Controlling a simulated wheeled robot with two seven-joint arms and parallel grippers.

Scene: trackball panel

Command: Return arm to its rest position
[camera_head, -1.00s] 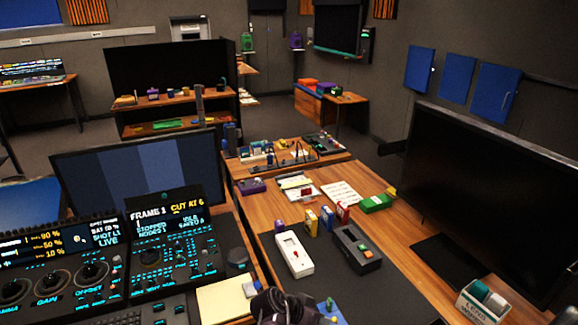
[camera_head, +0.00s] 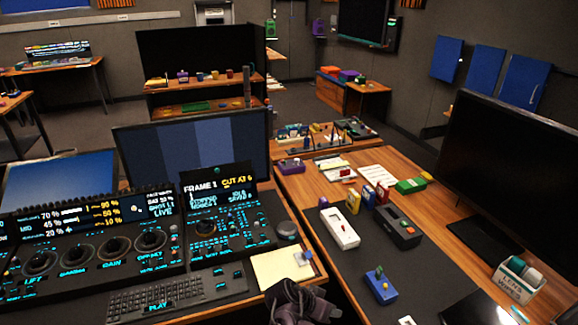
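The black trackball panel (camera_head: 85,255) stands at the lower left, with a row of dark round trackballs and lit blue and yellow readouts. A dark gripper (camera_head: 297,297), which I take to be my right one, shows at the bottom middle, just below the cream notepad (camera_head: 283,266). It is right of the panel and keyboard, clear of the trackballs in the picture. Its fingertips are dark and blurred, so I cannot tell whether it is open or shut. I see nothing held in it. The rest of its arm is cut off by the lower edge. My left gripper is not in view.
A black keyboard (camera_head: 170,294) lies in front of the panel, and a monitor (camera_head: 195,148) stands behind. Right of the gripper, a desk mat (camera_head: 352,265) carries a white switch box (camera_head: 340,228), a black box (camera_head: 398,227) and a blue joystick box (camera_head: 380,286).

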